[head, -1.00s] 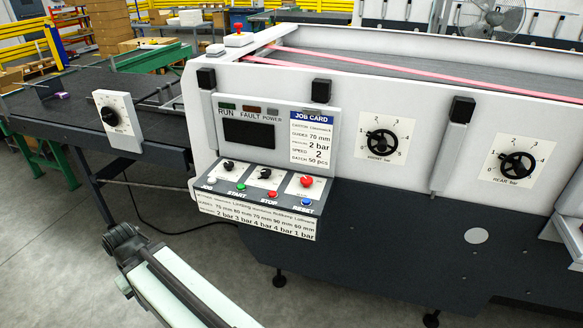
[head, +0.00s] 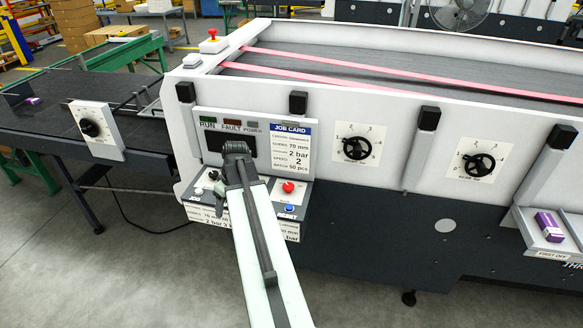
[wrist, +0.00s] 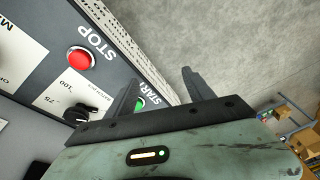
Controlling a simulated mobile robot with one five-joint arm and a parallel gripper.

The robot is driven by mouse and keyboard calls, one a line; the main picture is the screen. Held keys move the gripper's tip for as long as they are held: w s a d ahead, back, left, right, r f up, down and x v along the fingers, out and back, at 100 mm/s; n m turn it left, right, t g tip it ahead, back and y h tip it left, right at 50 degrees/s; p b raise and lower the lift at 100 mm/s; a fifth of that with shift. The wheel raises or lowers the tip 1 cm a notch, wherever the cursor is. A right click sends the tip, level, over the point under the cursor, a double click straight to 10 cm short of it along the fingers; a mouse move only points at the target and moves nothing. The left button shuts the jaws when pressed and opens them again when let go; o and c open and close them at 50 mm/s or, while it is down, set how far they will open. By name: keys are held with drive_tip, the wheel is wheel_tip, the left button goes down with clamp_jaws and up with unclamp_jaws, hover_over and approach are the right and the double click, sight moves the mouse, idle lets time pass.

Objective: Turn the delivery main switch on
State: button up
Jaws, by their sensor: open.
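A red rotary knob (head: 288,187) sits on a white plate at the right of the sloped control console, right of my arm. Its label is too small to read. In the wrist view, a red STOP button (wrist: 80,61), a black dial (wrist: 76,109) and a green START button (wrist: 141,103) show. Cut-off letters at the left edge begin with M, and no red knob is visible there. My gripper (wrist: 157,86) is open and empty; one finger partly covers START. In the head view, my arm's end covers the console's middle and part of the display.
A job card (head: 293,146) is beside the display. Black handwheels (head: 357,148) are on the machine's side. A dial box (head: 92,130) is on the left conveyor. A purple box (head: 549,227) is on the right tray (head: 527,226). Floor in front is clear.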

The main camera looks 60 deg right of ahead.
drive_tip(key=s+d+r+p, duration=0.1)
drive_tip(key=s+d+r, duration=0.15)
drive_tip(key=d, duration=0.25)
drive_tip(key=s+d+r+t+p, duration=0.1)
drive_tip(key=s+d, duration=0.2)
drive_tip(key=d, duration=0.1)
drive_tip(key=s+d+r+p, duration=0.1)
drive_tip(key=s+d+r, duration=0.15)
drive_tip(key=d, duration=0.25)
drive_tip(key=h+p, duration=0.1)
approach(289, 185)
drive_tip(key=shift+t, duration=0.4)
drive_tip(key=b+x, duration=0.5)
drive_tip(key=s+b+x, duration=0.1)
drive_tip(key=b+x, duration=0.1)
drive_tip(key=x, duration=0.1)
drive_tip(key=shift+w+a+f, duration=0.15)
drive_tip(key=shift+a+f, duration=0.05)
drive_tip(key=shift+f, duration=0.2)
drive_tip(key=shift+r, duration=0.15)
drive_tip(key=shift+c, duration=0.3)
